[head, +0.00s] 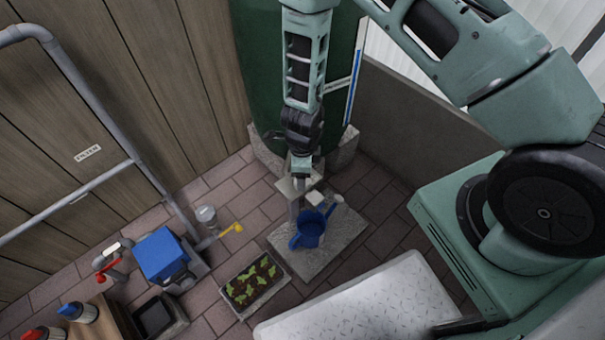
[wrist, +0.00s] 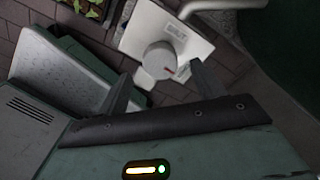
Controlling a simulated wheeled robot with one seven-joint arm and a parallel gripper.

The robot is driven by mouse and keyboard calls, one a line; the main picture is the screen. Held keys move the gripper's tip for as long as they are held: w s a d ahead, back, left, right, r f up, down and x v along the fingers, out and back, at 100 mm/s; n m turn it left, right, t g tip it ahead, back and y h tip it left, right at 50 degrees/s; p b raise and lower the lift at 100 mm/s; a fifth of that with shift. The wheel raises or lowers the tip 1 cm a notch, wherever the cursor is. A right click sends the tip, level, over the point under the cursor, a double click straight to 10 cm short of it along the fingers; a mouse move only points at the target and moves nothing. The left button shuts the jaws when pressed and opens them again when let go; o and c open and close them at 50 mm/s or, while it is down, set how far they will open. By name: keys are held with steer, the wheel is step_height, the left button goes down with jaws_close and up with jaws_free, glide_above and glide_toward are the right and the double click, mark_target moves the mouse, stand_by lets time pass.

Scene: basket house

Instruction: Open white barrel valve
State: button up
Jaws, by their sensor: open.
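The white valve (wrist: 145,30) shows in the wrist view as a pale box with a round knob (wrist: 156,60), a small red mark on the knob and a label too blurred to read surely. My gripper (wrist: 161,85) is open, with one finger on each side of the knob's near end; I cannot tell whether either touches it. In the head view my gripper (head: 302,170) points down above a pale post (head: 295,205) in front of the green barrel (head: 262,60). My gripper hides part of the post's top there.
A blue watering can (head: 310,229) stands on a stone slab (head: 345,232) by the post. A planter (head: 254,283) of seedlings, a blue box (head: 160,254) and grey pipes (head: 75,80) are to the left. A pale speckled surface (head: 350,305) lies in front.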

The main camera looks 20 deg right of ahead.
step_height(320, 180, up, 14)
steer(key=p, duration=0.6)
steer(key=shift+p, duration=0.3)
steer(key=s+a+r+n+y, duration=0.1)
steer(key=s+a+r+n, duration=0.25)
steer(key=r+n, duration=0.2)
steer(key=s+a+r+n+g+y, duration=0.1)
steer(key=s+a+r+n, duration=0.1)
steer(key=a+r+n, duration=0.3)
steer(key=s+a+r+n+y, duration=0.1)
steer(key=s+a+r+n, duration=0.1)
steer(key=r+n, duration=0.35)
steer(key=s+d+r+n+t+h, duration=0.15)
steer(key=s+d+r+n, duration=0.25)
steer(key=s+r+n, duration=1)
step_height(320, 180, up, 17)
steer(key=w+n+p, duration=0.1)
steer(key=p, duration=1.6)
steer(key=shift+w+d+h+p, duration=0.2)
steer(key=shift+d+h+p, duration=0.05)
steer(key=shift+h+p, duration=0.2)
